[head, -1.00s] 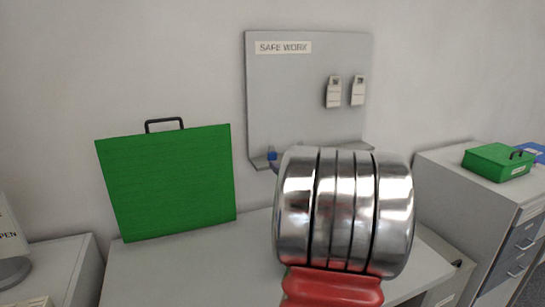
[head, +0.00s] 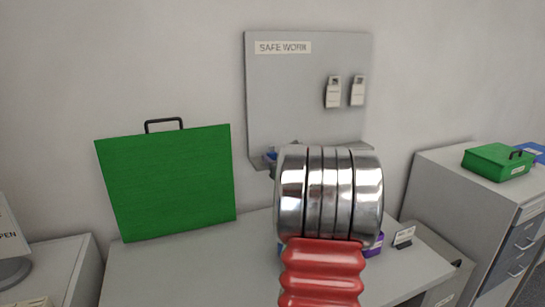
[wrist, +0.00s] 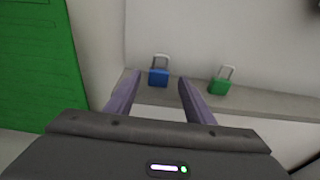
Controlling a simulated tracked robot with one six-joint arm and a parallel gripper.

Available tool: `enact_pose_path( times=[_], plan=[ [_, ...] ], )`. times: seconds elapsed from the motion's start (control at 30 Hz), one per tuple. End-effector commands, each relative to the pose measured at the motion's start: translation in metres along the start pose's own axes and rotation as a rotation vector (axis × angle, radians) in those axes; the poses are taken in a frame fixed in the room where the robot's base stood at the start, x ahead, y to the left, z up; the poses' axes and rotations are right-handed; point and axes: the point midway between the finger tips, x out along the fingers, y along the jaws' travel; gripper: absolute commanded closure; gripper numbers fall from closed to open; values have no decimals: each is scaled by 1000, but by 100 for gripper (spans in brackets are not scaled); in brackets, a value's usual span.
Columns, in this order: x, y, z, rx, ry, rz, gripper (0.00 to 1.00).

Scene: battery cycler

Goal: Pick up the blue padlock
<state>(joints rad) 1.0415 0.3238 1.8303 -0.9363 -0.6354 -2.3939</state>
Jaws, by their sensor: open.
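The blue padlock (wrist: 159,77) stands upright on a narrow grey ledge in the wrist view, its light shackle on top. A small blue part of it (head: 271,157) shows in the head view, left of my arm's metal links. My gripper (wrist: 160,82) is open and empty, its two purple fingers spread toward the padlock. The padlock appears between and beyond the fingertips; I cannot tell the exact gap. In the head view my arm hides the gripper and much of the ledge.
A green padlock (wrist: 221,81) stands on the ledge to the right. The grey SAFE WORK board (head: 300,100) rises behind, with two pale tags (head: 333,92) hanging on it. A large green case (head: 168,185) stands at left. A small sign (head: 403,236) stands on the desk at right.

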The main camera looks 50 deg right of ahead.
Motion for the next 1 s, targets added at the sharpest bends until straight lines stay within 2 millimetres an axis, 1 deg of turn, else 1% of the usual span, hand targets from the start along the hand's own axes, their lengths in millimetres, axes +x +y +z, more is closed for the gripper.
enact_pose_path(
  times=[0.1,0.2,0.3,0.4,0.87,0.9,1.0],
  plan=[
    [17,2,4,0,0,2,52],
    [29,2,4,1,0,2,52],
    [36,2,4,0,-1,1,52],
    [38,2,4,0,0,0,52],
    [38,2,4,0,0,1,52],
    [38,2,4,0,0,1,52],
    [38,2,4,0,0,1,59]
  ],
)
